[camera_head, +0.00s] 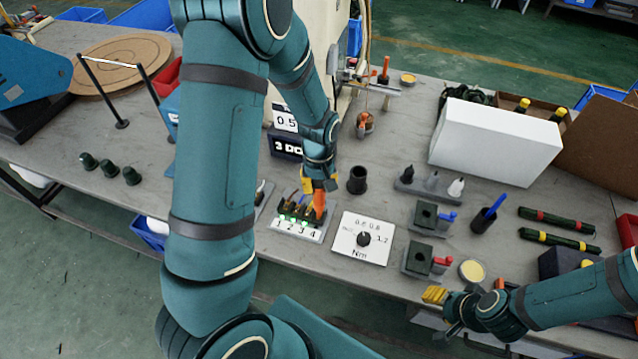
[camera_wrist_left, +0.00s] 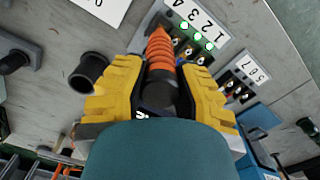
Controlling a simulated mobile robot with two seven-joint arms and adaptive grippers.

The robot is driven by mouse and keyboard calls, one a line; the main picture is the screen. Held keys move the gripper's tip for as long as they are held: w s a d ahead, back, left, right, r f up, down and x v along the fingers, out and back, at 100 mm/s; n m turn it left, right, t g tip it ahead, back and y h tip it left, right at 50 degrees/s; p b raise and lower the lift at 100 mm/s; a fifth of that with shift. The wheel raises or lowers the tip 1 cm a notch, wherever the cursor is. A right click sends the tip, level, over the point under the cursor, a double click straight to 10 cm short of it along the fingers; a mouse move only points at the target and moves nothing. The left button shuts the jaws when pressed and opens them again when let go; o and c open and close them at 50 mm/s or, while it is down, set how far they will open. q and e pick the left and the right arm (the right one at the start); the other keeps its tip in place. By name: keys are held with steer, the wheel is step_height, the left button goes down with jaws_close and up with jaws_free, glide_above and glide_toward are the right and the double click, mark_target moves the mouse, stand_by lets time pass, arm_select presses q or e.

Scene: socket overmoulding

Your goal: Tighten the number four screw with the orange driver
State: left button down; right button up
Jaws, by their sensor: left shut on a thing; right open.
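My left gripper (camera_head: 319,182) is shut on the orange driver (camera_head: 320,203), whose ribbed orange handle also shows between the yellow fingers in the left wrist view (camera_wrist_left: 160,50). The driver points down at the right end of the screw block (camera_head: 299,229), by the printed number 4. The block, numbered 1 to 4, also shows in the left wrist view (camera_wrist_left: 222,32), with three green lights lit. The number four screw and the driver's tip are hidden. I cannot tell whether they touch. My right gripper (camera_head: 440,308) is open and empty near the table's front right.
A white torque dial plate (camera_head: 376,251) lies right of the block, with a black cup (camera_head: 357,180) behind it. Clamp fixtures (camera_head: 418,258) and a white box (camera_head: 495,140) stand further right.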

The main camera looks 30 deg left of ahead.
stand_by(0.5)
arm_select(q)
steer(key=shift+r+p, duration=2.1)
steer(key=shift+r, duration=0.45)
steer(key=shift+w, duration=0.1)
